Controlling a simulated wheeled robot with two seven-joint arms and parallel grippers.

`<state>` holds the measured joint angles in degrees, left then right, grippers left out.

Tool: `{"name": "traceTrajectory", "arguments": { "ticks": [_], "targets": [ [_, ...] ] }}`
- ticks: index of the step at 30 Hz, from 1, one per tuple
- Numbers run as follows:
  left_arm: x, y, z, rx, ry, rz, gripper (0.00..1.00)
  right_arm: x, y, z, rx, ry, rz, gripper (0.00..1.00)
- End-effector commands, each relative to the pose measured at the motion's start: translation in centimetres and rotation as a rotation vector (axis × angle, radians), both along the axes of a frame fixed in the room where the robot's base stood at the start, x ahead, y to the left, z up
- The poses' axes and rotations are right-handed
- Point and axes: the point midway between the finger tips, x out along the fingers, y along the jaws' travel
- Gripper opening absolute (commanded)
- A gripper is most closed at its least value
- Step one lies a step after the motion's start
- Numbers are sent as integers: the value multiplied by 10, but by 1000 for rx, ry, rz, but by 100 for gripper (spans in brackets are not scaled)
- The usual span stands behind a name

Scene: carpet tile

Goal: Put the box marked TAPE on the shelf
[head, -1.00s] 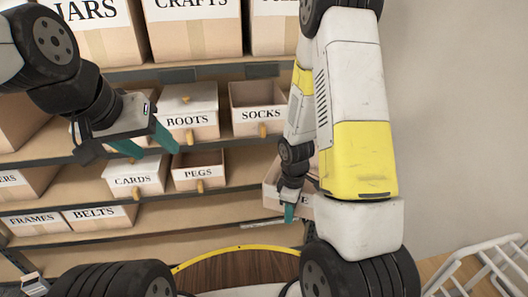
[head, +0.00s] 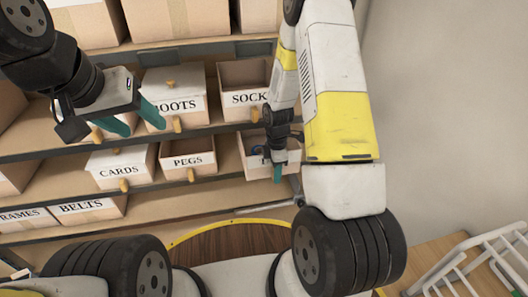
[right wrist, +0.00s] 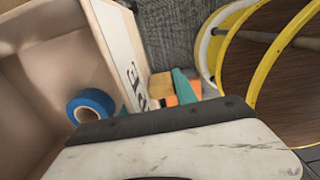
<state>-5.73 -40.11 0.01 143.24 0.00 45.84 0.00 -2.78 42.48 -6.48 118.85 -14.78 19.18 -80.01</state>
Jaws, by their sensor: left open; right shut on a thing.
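The open-topped tan box (head: 253,152) is just right of the PEGS box in the head view, largely behind my right gripper (head: 277,172). The right wrist view shows the box's label wall (right wrist: 118,42), with only a last letter like E readable, and a blue tape roll (right wrist: 92,104) inside. My right gripper is shut on an orange knob at its front. Whether the box rests on the shelf (head: 165,207) or hovers at its edge, I cannot tell. My left gripper (head: 132,121) is open and empty in front of the BOOTS box.
The PEGS box (head: 187,160) and CARDS box (head: 121,169) stand left of the held box. The SOCKS box (head: 245,98) and BOOTS box (head: 174,106) are on the level above. A white rack (head: 475,262) stands at lower right. A plain wall is at right.

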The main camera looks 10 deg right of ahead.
Motion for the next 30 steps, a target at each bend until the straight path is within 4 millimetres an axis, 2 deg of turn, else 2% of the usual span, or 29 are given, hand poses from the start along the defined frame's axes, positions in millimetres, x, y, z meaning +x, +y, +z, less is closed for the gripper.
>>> {"name": "traceTrajectory", "arguments": {
  "ticks": [1, 4, 13, 21, 30],
  "targets": [
    [0, 0, 0, 0, 0, 0, 56, 14, 0, 0, 0, -3, 0, 0],
    [0, 0, 0, 0, 0, 0, 56, 31, 1, 0, 0, -3, 0, 0],
    [0, 0, 0, 0, 0, 0, 56, 52, 2, 0, 1, -2, -1, 0],
    [0, 0, 0, 0, 0, 0, 56, 50, 2, -34, 0, 1, -1, 0],
    [0, 0, 0, 0, 0, 0, 56, 51, 2, -36, 0, -2, -1, 0]
  ]
}}
